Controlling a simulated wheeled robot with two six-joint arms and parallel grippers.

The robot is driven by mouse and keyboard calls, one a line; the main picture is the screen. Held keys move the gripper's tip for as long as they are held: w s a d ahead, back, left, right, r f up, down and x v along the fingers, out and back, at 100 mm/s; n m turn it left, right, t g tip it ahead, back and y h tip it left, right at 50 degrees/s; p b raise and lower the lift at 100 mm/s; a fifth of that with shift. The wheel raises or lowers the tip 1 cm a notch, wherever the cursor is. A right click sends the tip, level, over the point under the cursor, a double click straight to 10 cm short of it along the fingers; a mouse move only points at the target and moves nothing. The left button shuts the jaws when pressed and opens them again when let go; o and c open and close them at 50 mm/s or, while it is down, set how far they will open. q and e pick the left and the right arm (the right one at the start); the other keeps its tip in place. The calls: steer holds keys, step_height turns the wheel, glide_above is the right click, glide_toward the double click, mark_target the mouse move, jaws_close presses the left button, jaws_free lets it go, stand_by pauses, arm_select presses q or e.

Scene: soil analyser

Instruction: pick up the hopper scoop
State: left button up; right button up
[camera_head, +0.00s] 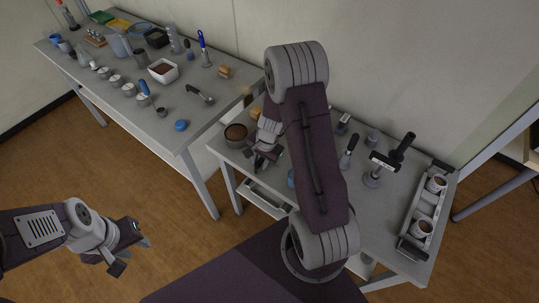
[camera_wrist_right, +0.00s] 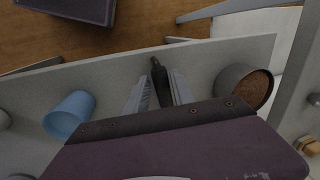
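A dark handle (camera_wrist_right: 160,80), which looks like that of the hopper scoop, lies on the grey table between the two fingers of my right gripper (camera_wrist_right: 160,95) in the right wrist view. The fingers stand on either side of it with gaps, so the gripper is open. The rest of this tool is hidden behind the gripper body. In the head view my right gripper (camera_head: 262,156) is low over the left end of the right table, and the tool is hidden there. My left gripper (camera_head: 132,256) is open and empty above the floor, away from both tables.
A bowl of soil (camera_head: 236,133) and a blue cup (camera_wrist_right: 70,115) stand on either side of the right gripper. A black-handled tool (camera_head: 349,151), a stamp-like tool (camera_head: 373,178) and a tray with cups (camera_head: 411,245) are further right. The left table (camera_head: 160,128) holds many items.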

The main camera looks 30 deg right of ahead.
steer(key=shift+w+a+f, duration=0.1)
steer(key=shift+w+f, duration=0.15)
steer(key=shift+f, duration=0.35)
arm_select(q)
steer(key=shift+w+f, duration=0.1)
steer(key=shift+f, duration=0.15)
arm_select(e)
steer(key=shift+r, duration=0.1)
jaws_close()
